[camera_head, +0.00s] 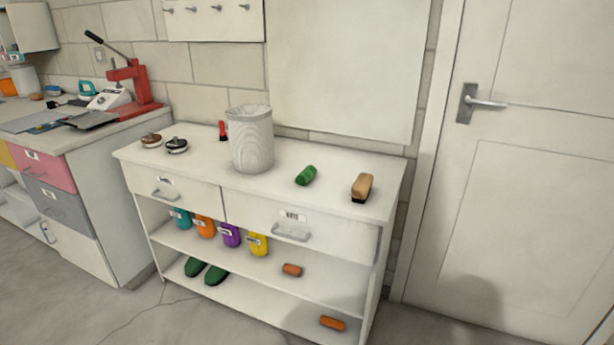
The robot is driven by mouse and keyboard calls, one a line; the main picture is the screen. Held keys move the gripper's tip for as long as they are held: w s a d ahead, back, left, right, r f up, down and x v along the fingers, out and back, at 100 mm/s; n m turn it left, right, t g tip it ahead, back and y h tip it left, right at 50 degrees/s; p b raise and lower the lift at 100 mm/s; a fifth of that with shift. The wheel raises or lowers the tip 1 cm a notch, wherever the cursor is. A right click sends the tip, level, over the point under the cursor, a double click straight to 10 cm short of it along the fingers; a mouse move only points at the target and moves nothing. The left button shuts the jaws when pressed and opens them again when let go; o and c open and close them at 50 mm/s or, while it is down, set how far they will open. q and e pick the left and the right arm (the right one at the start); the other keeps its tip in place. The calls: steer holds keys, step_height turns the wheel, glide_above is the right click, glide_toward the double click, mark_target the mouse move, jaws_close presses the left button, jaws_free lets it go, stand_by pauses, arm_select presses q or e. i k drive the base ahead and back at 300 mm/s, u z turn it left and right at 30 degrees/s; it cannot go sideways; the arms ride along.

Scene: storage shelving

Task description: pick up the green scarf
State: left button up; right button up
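A small dark green rolled bundle (306,175), which looks like the green scarf, lies on the white top of the shelving unit (225,179). It sits right of a grey-white bin and left of a tan brush, touching neither. Its fine detail is too small to make out. Neither of my grippers shows in the head view.
The wastebasket-like bin (251,140) and the tan brush (362,187) flank the bundle. Lower shelves hold coloured jars (205,226), green shoes (216,274) and orange rolls (332,323). A door (530,150) stands right.

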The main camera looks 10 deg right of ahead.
mark_target(310, 171)
steer(key=z, duration=1.75)
steer(key=i, duration=1.3)
steer(key=u, duration=1.7)
